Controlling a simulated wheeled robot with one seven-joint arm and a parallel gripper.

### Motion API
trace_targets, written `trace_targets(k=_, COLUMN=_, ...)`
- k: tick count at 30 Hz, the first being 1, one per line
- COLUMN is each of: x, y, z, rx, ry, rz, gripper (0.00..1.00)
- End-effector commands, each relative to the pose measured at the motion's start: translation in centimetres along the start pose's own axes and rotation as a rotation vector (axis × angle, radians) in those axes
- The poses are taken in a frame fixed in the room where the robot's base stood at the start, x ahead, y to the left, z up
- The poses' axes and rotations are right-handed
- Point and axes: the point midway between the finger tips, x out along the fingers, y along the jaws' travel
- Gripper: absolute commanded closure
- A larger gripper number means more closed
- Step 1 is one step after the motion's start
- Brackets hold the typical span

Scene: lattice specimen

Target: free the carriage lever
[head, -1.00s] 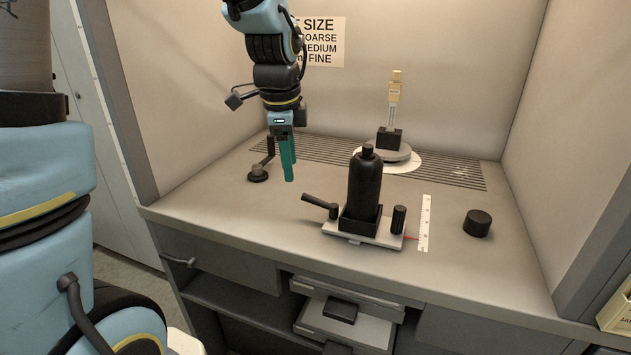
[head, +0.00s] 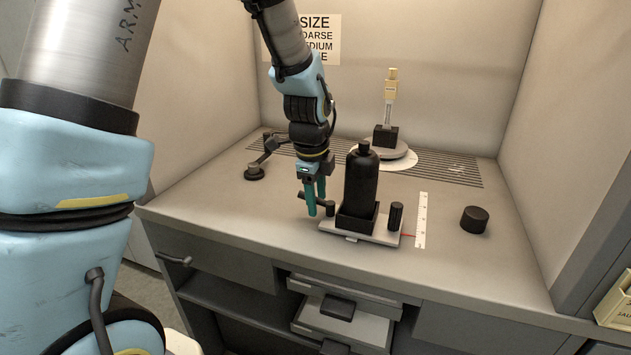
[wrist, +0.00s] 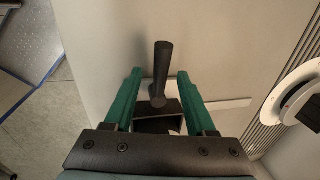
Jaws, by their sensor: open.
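The carriage (head: 345,231) is a pale plate on the bench with a black bottle (head: 361,185) upright in a black square holder and a black knob (head: 395,216) at its right end. Its black lever (head: 330,207) sticks out at the left end, partly hidden by my gripper (head: 316,210). In the wrist view the lever (wrist: 162,68) lies between the two green fingers of my gripper (wrist: 160,85), with space on both sides. The fingers are open and hold nothing. The lever's lower end is near the holder.
A white ruler strip (head: 421,220) and a black cylinder (head: 474,220) are to the right. A small black crank (head: 260,165) stands at left. A round stand with a yellow-topped piece (head: 390,110) is behind. The front left bench is clear.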

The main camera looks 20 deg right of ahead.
Motion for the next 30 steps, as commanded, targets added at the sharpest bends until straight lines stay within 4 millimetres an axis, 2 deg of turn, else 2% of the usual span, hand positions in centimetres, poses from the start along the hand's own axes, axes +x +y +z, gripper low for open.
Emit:
trace_targets(k=4, x=0.71, y=0.02, z=0.00, rx=0.000, ry=0.000, rz=0.000, gripper=0.44)
trace_targets(k=12, x=0.82, y=0.01, z=0.02, rx=0.000, ry=-0.001, rz=-0.001, gripper=0.44)
trace_targets(k=27, x=0.80, y=0.02, z=0.03, rx=0.000, ry=-0.001, rz=0.000, gripper=1.00)
trace_targets(k=30, x=0.80, y=0.02, z=0.03, rx=0.000, ry=-0.001, rz=0.000, gripper=1.00)
